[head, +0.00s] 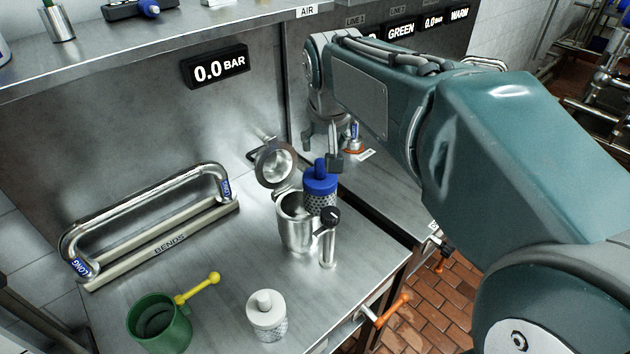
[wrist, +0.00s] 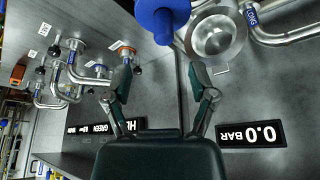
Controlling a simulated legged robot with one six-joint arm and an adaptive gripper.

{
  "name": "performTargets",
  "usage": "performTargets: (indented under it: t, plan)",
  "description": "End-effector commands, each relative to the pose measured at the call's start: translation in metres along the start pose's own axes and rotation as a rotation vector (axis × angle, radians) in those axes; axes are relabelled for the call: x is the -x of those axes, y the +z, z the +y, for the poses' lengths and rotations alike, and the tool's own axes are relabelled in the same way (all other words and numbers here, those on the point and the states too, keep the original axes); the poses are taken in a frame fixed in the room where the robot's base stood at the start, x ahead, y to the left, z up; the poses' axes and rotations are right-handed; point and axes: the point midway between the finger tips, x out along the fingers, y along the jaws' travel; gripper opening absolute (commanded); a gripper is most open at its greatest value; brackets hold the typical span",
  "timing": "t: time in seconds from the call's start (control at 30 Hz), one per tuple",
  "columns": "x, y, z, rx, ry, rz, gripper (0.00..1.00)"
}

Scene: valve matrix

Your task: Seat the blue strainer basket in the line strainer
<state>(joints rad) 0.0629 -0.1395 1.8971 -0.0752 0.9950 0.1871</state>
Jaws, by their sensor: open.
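The blue strainer basket (head: 321,184) has a blue cap and knob over a perforated metal body. It appears upright at the right rim of the line strainer (head: 297,236), a steel pot on the bench. Its lower part is hidden, so I cannot tell whether it is inside the mouth or beside it. The strainer's round lid (head: 274,163) stands open at the back; a lid shows in the wrist view (wrist: 217,38). My gripper (wrist: 165,92) is open and empty, with the blue knob (wrist: 160,18) beyond its fingertips. In the head view a finger (head: 334,160) is beside the knob.
A black-knobbed steel post (head: 328,240) stands close in front of the strainer. A white-capped basket (head: 267,315) and a green cup (head: 160,322) with a yellow handle are nearer. The bench edge is at right, with an orange-handled valve (head: 393,308).

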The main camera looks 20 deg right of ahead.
Motion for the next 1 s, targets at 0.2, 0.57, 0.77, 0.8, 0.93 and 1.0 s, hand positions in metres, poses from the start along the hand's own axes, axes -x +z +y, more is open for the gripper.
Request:
performTargets:
  t: [0.2, 0.57, 0.77, 0.8, 0.93, 1.0]
  plan:
    - [-0.032, 0.001, 0.002, -0.001, -0.001, -0.005, 0.73]
    - [-0.077, 0.002, -0.002, -0.003, -0.001, -0.006, 0.73]
    - [-0.088, 0.002, -0.002, -0.003, -0.001, -0.003, 0.73]
    - [-0.088, 0.002, -0.002, -0.003, -0.001, -0.002, 0.73]
    - [-0.088, 0.002, -0.002, -0.003, -0.001, -0.002, 0.69]
    - [-0.087, 0.002, -0.002, -0.003, -0.001, -0.002, 0.38]
